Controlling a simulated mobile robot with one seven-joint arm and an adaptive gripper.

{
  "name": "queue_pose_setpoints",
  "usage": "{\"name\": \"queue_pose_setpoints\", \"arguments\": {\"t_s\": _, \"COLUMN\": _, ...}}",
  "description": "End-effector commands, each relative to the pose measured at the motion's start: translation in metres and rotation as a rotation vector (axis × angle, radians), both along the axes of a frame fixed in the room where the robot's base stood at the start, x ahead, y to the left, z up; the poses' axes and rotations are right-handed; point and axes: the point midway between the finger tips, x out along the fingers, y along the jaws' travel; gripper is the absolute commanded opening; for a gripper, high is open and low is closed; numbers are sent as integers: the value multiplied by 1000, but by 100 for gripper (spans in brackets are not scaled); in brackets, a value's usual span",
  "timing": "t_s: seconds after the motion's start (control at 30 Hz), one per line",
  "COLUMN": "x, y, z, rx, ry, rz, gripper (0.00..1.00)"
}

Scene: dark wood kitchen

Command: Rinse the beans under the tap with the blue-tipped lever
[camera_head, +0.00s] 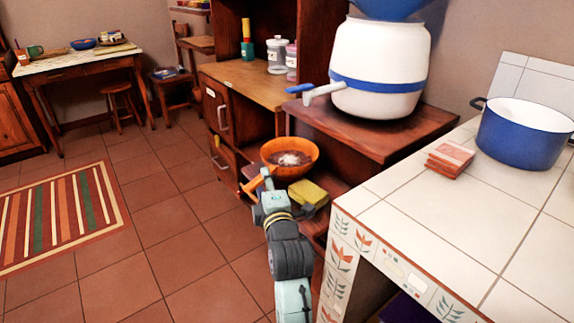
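A white water container with a blue band (380,70) stands on a wooden stand. Its tap has a blue-tipped lever (299,88) and a pale spout (323,92) pointing left. An orange bowl (308,168) sits lower, below and left of the tap. Pale contents, perhaps the beans (289,158), show inside it. An orange handle (253,184) extends from the bowl toward the lower left. My gripper (266,178) is at this handle, overlapping it in view. Its fingers are too small to tell whether they are closed on it. No water stream is visible.
A yellow sponge (308,192) lies right of my gripper. The tiled counter (440,230) at right holds a blue pot (522,137) and stacked red tiles or napkins (450,158). A wooden cabinet (250,82) stands behind. The tiled floor at left is clear, with a striped rug (58,217).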

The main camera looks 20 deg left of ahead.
Motion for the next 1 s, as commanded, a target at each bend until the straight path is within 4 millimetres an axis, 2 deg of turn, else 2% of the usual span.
{"name": "queue_pose_setpoints", "arguments": {"t_s": 0.3, "x": 38, "y": 21, "z": -2, "rx": -1, "ry": 0, "rz": 0, "gripper": 35}}
{"name": "queue_pose_setpoints", "arguments": {"t_s": 0.6, "x": 43, "y": 23, "z": -4, "rx": 0, "ry": -1, "rz": -1, "gripper": 35}}
{"name": "queue_pose_setpoints", "arguments": {"t_s": 1.0, "x": 42, "y": 23, "z": -4, "rx": 1, "ry": 0, "rz": 0, "gripper": 8}}
